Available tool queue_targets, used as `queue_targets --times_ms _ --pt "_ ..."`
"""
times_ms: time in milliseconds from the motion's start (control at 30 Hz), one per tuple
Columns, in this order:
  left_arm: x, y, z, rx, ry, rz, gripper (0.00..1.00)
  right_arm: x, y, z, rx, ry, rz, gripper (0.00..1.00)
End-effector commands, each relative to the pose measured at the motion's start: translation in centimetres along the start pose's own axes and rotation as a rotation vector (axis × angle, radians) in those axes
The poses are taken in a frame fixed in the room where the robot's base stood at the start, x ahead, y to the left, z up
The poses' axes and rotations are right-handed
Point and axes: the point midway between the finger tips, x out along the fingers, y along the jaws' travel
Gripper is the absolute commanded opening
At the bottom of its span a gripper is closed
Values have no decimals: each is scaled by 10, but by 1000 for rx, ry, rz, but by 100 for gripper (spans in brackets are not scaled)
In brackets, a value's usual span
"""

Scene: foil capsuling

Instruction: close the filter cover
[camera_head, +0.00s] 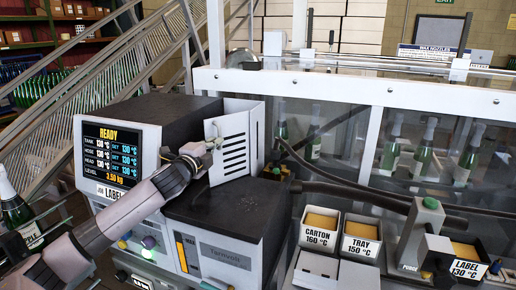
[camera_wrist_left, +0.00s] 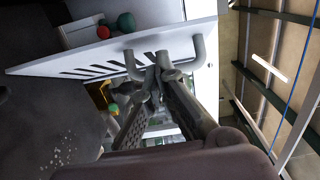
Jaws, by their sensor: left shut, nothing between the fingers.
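The filter cover (camera_head: 229,165) is a white slotted panel standing upright, swung open on the dark-topped melter unit. In the left wrist view the cover (camera_wrist_left: 115,48) crosses the upper part, with a grey U-shaped handle (camera_wrist_left: 197,48) on its face. My left gripper (camera_head: 207,148) is at the cover's handle side. Its fingers (camera_wrist_left: 160,78) are shut and empty, close up to the handle's bar; I cannot tell whether they touch it. The fingers partly hide the handle. My right gripper is not in view.
The melter's display (camera_head: 109,152) reads READY. Dark hoses (camera_head: 345,190) run right from the unit. Glue trays marked CARTON (camera_head: 318,240) and TRAY (camera_head: 360,246) stand at front right. A clear-panelled frame (camera_head: 430,98) with bottles is behind. A bottle (camera_head: 17,212) stands at far left.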

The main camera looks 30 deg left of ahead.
Motion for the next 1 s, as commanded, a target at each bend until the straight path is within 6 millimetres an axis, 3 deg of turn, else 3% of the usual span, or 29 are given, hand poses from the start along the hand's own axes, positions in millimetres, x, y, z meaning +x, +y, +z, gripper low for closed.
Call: queue_targets --times_ms 333,1000 --pt "6 0 16 1 0 0 0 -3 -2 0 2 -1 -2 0" --pt "8 -1 17 0 0 1 0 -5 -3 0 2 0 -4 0"
